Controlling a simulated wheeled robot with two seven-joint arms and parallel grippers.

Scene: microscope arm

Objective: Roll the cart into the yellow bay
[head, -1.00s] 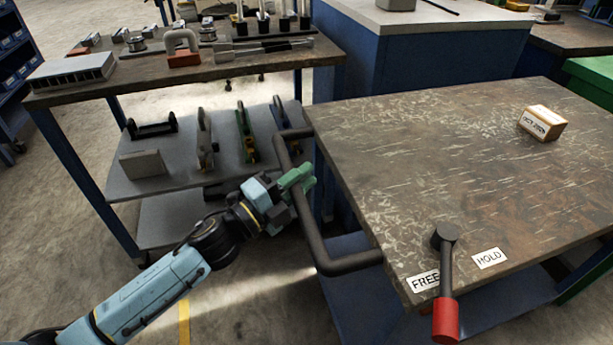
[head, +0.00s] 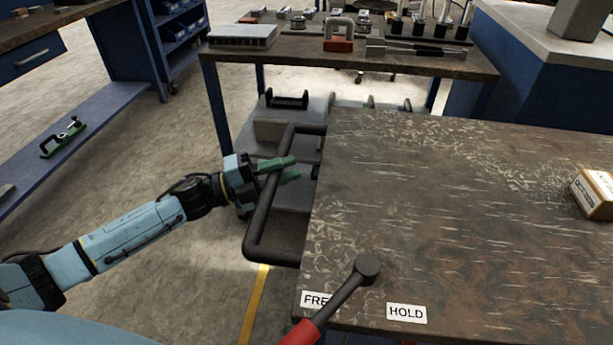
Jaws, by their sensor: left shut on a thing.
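The cart has a worn brown top (head: 430,190) and fills the right of the head view. Its black bar handle (head: 261,215) sticks out from the cart's left edge. My left gripper (head: 284,170), with green fingers, is shut on the handle's long side. A lever with a red grip (head: 300,333) sits on the cart top, lying across the end of the FREE label (head: 315,299). The HOLD label (head: 406,313) is clear of it. A yellow floor line (head: 254,305) shows below the handle; the rest of the bay is out of view. My right gripper is not in view.
A small box (head: 593,194) sits on the cart's right side. A workbench (head: 300,58) with tools and a lower shelf stands close behind the cart. A blue bench (head: 90,130) is at the left. Open concrete floor (head: 130,175) lies between.

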